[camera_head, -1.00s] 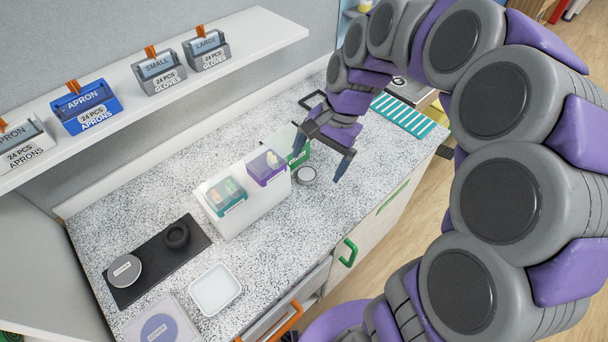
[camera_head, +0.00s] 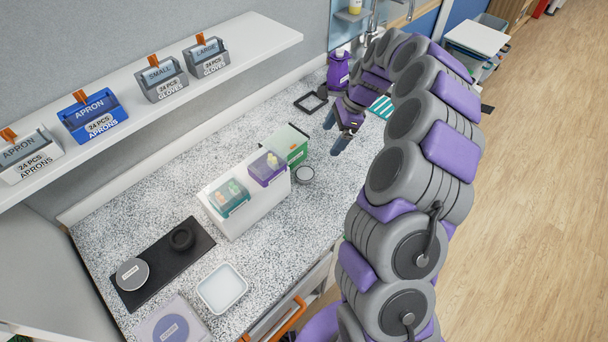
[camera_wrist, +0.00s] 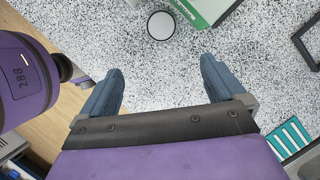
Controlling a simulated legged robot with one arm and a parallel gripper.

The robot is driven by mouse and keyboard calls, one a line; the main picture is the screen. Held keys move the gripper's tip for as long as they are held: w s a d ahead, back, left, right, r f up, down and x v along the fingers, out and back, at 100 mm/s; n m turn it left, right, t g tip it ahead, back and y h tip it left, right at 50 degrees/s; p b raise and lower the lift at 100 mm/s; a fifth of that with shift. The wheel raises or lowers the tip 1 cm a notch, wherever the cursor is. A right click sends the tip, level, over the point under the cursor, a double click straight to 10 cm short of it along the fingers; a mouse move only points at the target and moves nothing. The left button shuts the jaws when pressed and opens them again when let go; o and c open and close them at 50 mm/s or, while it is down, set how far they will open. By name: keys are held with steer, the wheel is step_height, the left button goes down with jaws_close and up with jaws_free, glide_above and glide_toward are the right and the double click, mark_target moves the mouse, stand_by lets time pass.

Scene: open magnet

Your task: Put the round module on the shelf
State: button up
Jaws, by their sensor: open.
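A small round module with a pale top and dark rim (camera_head: 304,174) lies flat on the speckled counter, right of the white box with clear-lidded bins. It also shows in the wrist view (camera_wrist: 161,25), at top centre, beyond my fingertips. My gripper (camera_head: 334,137) is above the counter, farther back and to the right of the module. Its two blue-grey fingers (camera_wrist: 160,75) are spread with only counter between them, and nothing touches the module. The white shelf (camera_head: 140,110) runs along the wall at upper left.
The shelf holds apron and glove boxes (camera_head: 93,117), with bare surface at its right end. A green box (camera_head: 297,152) stands close to the module. A black mat (camera_head: 140,290) carries a grey disc and a black ring. A white tray (camera_head: 222,289) and a purple bottle (camera_head: 338,72) are on the counter.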

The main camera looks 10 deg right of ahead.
steer(key=b, duration=0.2)
glide_above(309, 173)
steer(key=d, duration=0.2)
steer(key=f, duration=1.1)
steer(key=shift+s, duration=0.2)
steer(key=x, duration=0.1)
steer(key=b+x, duration=0.1)
steer(key=x, duration=0.3)
steer(key=shift+w+d+f+b, duration=0.15)
steer(key=shift+w+d+b, duration=0.1)
steer(key=shift+b, duration=0.05)
steer(key=shift+c, duration=0.4)
steer(key=c, duration=1.2)
